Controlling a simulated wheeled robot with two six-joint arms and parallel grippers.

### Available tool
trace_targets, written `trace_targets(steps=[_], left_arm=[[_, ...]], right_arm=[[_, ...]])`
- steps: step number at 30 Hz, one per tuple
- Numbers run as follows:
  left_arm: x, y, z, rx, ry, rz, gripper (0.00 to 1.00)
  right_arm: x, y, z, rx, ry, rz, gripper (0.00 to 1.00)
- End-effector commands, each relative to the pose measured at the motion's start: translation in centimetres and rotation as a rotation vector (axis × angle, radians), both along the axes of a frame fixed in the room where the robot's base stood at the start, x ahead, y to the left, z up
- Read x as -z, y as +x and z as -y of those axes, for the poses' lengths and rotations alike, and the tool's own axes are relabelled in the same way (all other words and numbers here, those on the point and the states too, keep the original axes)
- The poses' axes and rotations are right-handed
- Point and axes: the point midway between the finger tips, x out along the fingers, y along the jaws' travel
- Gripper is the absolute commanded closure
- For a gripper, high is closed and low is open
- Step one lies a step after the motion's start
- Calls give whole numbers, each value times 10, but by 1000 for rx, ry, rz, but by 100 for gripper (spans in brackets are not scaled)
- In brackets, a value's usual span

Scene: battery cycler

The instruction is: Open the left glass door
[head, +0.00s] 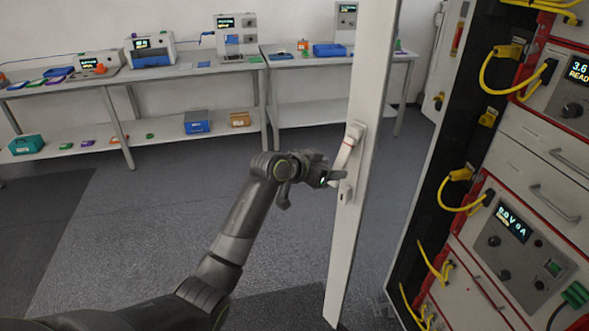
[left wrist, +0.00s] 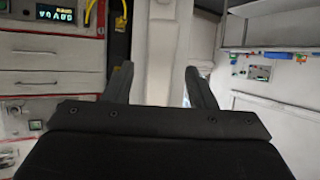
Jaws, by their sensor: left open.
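The left glass door (head: 363,90) stands swung out from the cabinet and shows nearly edge-on as a tall white frame in the head view. Its white handle (head: 347,147) is on the door's left side. My left gripper (head: 328,178) is beside the door, close to the handle's lower end; whether it touches cannot be told. In the left wrist view my left gripper (left wrist: 158,82) has its fingers spread apart, with the pale door (left wrist: 154,45) showing beyond and between them. The gripper holds nothing that I can see. My right gripper is not in view.
The open cabinet (head: 425,200) stands right, with racked units (head: 515,225) and yellow cables (head: 489,80) looping out of its front. A bench (head: 185,72) with instruments runs along the back wall. The grey floor (head: 140,215) left of the door is clear.

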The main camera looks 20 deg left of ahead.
Motion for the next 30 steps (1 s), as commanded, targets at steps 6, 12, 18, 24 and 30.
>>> trace_targets(steps=[6,12,18,24,30], left_arm=[[-13,-27,-18,-2,3,4,49],[-29,-55,-36,-2,4,6,49],[-45,-84,-54,-3,5,7,49],[-56,-103,-65,-2,2,5,49],[-61,-111,-68,0,0,3,49]], right_arm=[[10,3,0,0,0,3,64],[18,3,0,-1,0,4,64],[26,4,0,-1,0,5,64],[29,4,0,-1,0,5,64],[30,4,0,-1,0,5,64]])
